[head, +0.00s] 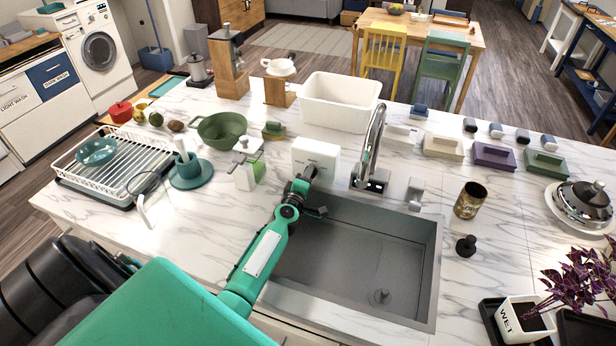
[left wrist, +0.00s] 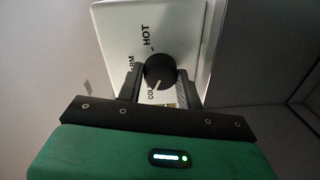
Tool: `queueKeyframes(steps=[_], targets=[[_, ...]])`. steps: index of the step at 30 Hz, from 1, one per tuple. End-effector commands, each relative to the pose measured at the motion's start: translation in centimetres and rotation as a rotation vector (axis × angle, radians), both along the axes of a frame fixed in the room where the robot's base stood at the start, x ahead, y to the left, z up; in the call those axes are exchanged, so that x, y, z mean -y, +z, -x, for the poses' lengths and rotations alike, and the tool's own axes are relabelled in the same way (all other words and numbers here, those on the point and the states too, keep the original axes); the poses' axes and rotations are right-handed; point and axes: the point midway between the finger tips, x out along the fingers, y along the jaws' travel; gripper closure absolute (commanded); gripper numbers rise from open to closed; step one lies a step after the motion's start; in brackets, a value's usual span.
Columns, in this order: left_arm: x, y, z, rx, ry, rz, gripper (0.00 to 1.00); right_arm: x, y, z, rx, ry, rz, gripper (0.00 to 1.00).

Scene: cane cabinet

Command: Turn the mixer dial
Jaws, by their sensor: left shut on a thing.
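The mixer dial (left wrist: 160,70) is a round black knob on a white panel (left wrist: 184,22) in the left wrist view. The panel reads HOT at the top, with WARM and COLD partly covered lower down. The knob's pale pointer mark faces down and left, near COLD. My left gripper (left wrist: 159,86) is shut on the dial, one finger on each side. In the head view, my left gripper (head: 303,186) is at the front of the white mixer box (head: 316,154) behind the sink; the dial is hidden there. My right gripper is not in view.
The sink (head: 350,245) lies beside my left forearm, with the chrome faucet (head: 374,150) right of the mixer box. A soap bottle (head: 246,172) stands close on the left. A dish rack (head: 110,165) is farther left; a brown can (head: 470,200) is right of the sink.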

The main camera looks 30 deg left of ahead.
Motion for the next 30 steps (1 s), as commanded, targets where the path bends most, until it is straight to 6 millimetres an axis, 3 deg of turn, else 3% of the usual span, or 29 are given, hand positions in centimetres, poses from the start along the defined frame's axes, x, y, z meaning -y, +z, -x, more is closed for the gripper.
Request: queueKeyframes(steps=[23,24,26,30], targets=[[0.00,-0.13,0.05,0.021,0.001,0.095,0.86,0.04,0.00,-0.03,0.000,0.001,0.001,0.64],[0.00,-0.13,0.05,0.021,0.001,0.095,0.56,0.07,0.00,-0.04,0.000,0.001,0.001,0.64],[0.00,-0.12,0.05,0.021,0.001,0.095,0.44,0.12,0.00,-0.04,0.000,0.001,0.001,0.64],[-0.01,-0.07,0.03,0.021,0.000,0.094,0.42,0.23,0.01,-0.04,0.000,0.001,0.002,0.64]])
